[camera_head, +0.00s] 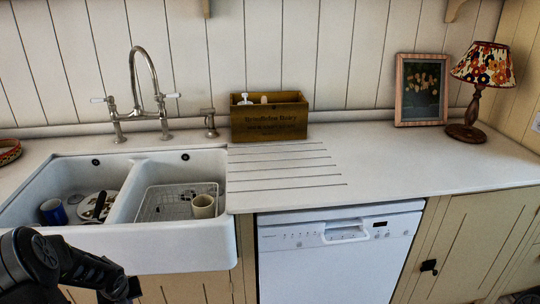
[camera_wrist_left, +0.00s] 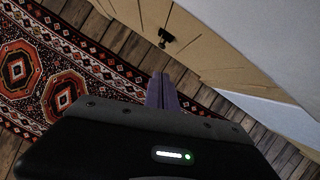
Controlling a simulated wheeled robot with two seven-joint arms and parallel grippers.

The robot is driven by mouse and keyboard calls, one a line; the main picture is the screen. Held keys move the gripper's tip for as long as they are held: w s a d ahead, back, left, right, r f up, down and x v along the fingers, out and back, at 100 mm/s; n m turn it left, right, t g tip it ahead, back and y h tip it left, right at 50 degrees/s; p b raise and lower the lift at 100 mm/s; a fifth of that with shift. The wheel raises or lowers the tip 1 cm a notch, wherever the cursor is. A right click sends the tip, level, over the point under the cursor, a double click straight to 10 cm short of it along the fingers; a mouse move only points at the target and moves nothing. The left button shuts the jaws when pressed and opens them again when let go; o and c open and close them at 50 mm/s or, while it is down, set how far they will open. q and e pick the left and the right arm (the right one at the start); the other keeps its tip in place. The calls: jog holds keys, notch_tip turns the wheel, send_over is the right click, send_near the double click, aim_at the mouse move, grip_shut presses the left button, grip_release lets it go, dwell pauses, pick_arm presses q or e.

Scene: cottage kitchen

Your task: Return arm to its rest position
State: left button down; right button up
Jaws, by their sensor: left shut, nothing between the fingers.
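My left arm (camera_head: 50,262) comes in at the bottom left of the head view, in front of the sink cabinet and below the sink's front edge. In the left wrist view, the fingers of my left gripper (camera_wrist_left: 161,90) are together, shut and empty. They point out over the wooden floor, with a cabinet front beyond them. My right arm and right gripper are in neither view.
A white double sink (camera_head: 120,236) holds a blue mug (camera_head: 53,211), a plate and a cream cup (camera_head: 203,206). A wooden box (camera_head: 270,120), picture frame (camera_head: 421,90) and lamp (camera_head: 480,70) stand on the counter. A patterned rug (camera_wrist_left: 50,70) lies near a cabinet knob (camera_wrist_left: 166,36).

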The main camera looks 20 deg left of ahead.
pick_arm(q)
jog(key=w+d+f+n+t+h, duration=0.15)
jog(key=d+f+n, duration=0.25)
jog(key=d+n, duration=0.8)
jog(key=s+d+f+n+h, duration=0.1)
jog(key=d+f+n+h, duration=0.2)
jog(key=d+n, duration=0.85)
jog(key=s+d+f+n+g+h, duration=0.1)
jog(key=s+d, duration=0.4)
jog(key=d, duration=0.4)
jog(key=s+d+f+n+g, duration=0.1)
jog(key=s+d+n, duration=0.1)
jog(key=s+d, duration=0.3)
jog(key=s+d+f+n+g+h, duration=0.1)
jog(key=s+d, duration=0.4)
jog(key=d, duration=0.7)
jog(key=shift+s+d+n+g+h, duration=0.4)
jog(key=shift+n+g, duration=0.15)
jog(key=shift+n, duration=0.2)
